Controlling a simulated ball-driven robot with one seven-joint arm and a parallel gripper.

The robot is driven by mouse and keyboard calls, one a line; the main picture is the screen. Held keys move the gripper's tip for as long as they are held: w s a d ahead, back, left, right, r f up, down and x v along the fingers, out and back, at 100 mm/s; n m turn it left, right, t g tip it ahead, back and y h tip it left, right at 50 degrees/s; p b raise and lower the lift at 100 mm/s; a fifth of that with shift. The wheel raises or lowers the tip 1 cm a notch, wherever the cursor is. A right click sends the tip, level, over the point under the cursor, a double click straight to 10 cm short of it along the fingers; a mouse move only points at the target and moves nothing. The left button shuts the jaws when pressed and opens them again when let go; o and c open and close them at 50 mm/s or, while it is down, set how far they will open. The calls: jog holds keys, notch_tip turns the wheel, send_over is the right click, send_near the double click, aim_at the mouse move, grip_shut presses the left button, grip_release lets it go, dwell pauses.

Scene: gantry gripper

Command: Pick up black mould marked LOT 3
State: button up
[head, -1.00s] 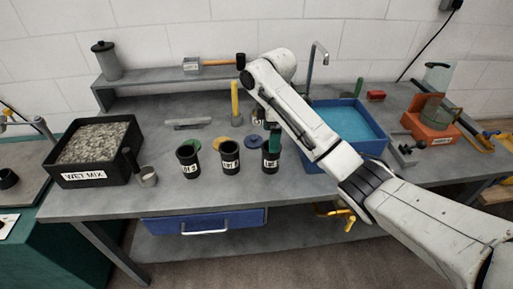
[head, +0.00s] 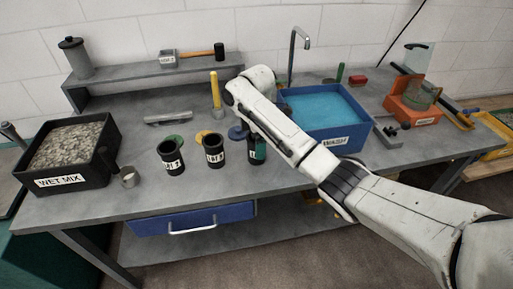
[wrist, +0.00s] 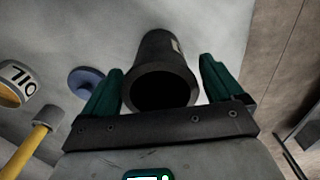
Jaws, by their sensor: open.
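Three black cylindrical moulds with white labels stand upright in a row: the left mould (head: 173,158), the middle mould (head: 214,151) and the right mould (head: 251,157). The labels are small and blurred; I cannot tell for sure which reads LOT 3. My gripper (wrist: 163,72) is open at the right mould, its two green fingers on either side. In the wrist view the mould (wrist: 157,52) lies between the fingers, its dark open mouth facing me and part of its label showing. In the head view my arm and a green finger hide part of this mould.
Green, yellow and blue discs (wrist: 87,82) lie behind the moulds.

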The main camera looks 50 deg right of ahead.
jog(key=shift+f, duration=0.6)
jog(key=c, duration=1.1)
jog(key=shift+r, duration=0.15)
